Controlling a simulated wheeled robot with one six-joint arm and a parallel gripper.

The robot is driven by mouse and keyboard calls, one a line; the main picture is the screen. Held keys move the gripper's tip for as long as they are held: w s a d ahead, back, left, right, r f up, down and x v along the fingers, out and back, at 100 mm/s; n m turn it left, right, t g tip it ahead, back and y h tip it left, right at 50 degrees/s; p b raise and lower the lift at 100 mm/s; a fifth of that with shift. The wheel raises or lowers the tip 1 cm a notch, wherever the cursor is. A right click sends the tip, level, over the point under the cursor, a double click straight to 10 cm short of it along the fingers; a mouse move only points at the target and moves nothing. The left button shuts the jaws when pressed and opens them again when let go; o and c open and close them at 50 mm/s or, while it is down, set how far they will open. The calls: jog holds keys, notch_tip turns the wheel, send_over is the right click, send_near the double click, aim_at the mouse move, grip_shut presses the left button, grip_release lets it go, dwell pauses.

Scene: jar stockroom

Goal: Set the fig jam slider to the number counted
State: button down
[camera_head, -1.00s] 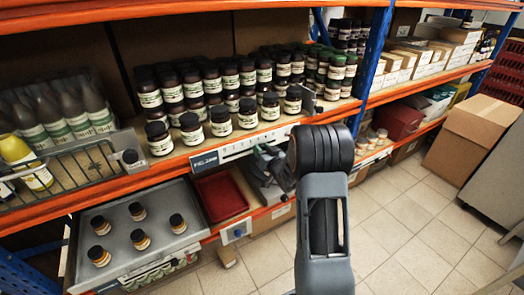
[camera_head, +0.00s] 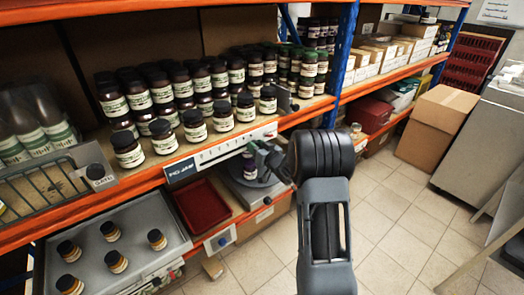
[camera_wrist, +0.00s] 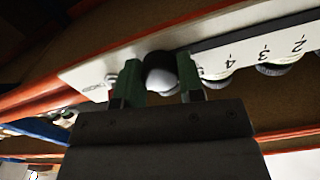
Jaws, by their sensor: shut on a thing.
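The fig jam slider scale is a pale strip (camera_head: 215,152) on the orange shelf edge, with a dark label plate (camera_head: 182,169) at its left end. In the wrist view the strip (camera_wrist: 220,38) shows the numbers 2, 3 and 4. My gripper (camera_wrist: 160,84) has its two green fingers on either side of a dark round knob with a pale face (camera_wrist: 163,72), left of the 4, and is shut on it. The mark at the knob is hidden by the fingers. In the head view my gripper (camera_head: 266,150) is at the strip's right part, mostly behind my arm.
Several dark-lidded jars (camera_head: 194,126) stand on the shelf above the strip. Below are a red tray (camera_head: 203,204), a scale with one jar (camera_head: 249,168) and a grey tray (camera_head: 130,262) with several small jars. A cardboard box (camera_head: 440,115) stands right; tiled floor is clear.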

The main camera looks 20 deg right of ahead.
jog(key=shift+d+r, duration=0.1)
jog(key=shift+d, duration=0.05)
jog(key=c, duration=0.9)
grip_release()
jog(key=shift+w+d, duration=0.1)
jog(key=shift+o, duration=0.8)
jog(key=b+v, duration=0.1)
jog(key=v, duration=1.3)
